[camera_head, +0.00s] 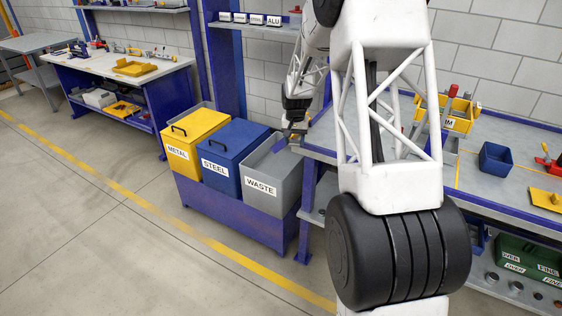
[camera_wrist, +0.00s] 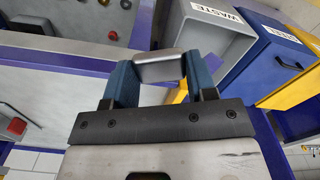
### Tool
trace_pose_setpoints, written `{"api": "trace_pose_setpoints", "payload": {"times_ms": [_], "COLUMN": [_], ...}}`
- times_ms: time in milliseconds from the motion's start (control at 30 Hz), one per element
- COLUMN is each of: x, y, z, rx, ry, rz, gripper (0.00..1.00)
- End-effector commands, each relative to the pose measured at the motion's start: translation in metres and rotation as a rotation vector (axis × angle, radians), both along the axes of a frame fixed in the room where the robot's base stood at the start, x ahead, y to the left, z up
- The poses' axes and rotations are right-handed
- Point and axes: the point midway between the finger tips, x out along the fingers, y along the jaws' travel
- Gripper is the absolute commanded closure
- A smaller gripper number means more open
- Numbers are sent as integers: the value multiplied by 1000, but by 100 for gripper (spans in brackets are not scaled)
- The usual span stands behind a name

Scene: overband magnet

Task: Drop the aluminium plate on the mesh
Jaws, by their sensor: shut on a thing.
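My gripper (camera_wrist: 160,75) is shut on a small silver-grey metal plate (camera_wrist: 158,67), held between its two blue fingers in the wrist view. I take this to be the aluminium plate. In the head view my gripper (camera_head: 291,138) is small and points down by the grey WASTE bin (camera_head: 262,190), near its back right edge. The plate cannot be made out clearly there. I cannot pick out the mesh in either view; my arm hides part of the bench.
The yellow METAL bin (camera_head: 190,140) and blue STEEL bin (camera_head: 232,158) stand left of WASTE. The right bench carries a yellow box (camera_head: 458,123) and a blue box (camera_head: 495,158). A shelf above holds several labelled blocks, one reading ALU (camera_head: 273,20). The floor at left is clear.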

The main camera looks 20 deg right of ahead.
Motion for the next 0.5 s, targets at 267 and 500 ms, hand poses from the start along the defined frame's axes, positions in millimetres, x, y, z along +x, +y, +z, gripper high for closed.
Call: {"api": "trace_pose_setpoints", "payload": {"times_ms": [267,500], "x": [19,27], "y": [-87,-164], "z": [44,78], "rx": [0,0], "ry": [-1,-1], "rz": [-62,-108], "gripper": [71,71]}}
